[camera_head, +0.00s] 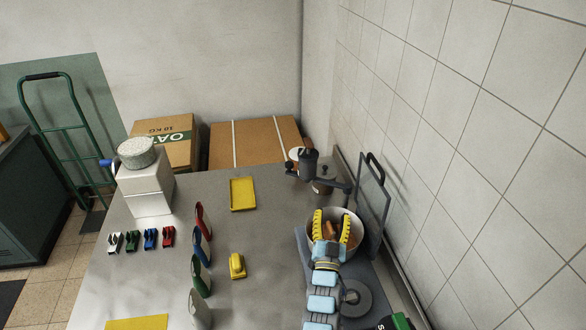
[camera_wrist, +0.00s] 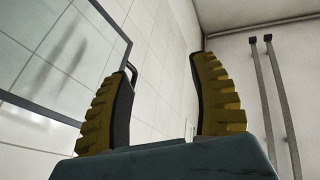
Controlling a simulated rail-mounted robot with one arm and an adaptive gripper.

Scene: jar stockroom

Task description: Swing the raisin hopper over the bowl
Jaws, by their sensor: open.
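The hopper (camera_head: 309,165) is a dark cup on a dark swing arm (camera_head: 335,184) near the far right of the steel table, behind the bowl. The pale bowl (camera_head: 357,240) stands closer and to the right, with brown content partly hidden by my gripper. My gripper (camera_head: 332,213) has its yellow ribbed fingers spread, in front of or above the bowl in the head view; the exact height is unclear. In the wrist view, my gripper (camera_wrist: 165,80) is open with nothing between the fingers. Neither hopper nor bowl shows there.
A framed panel with a dark handle (camera_head: 374,193) stands right of the bowl, by the tiled wall. A jar (camera_head: 322,184) is near the hopper. The table's middle has free room.

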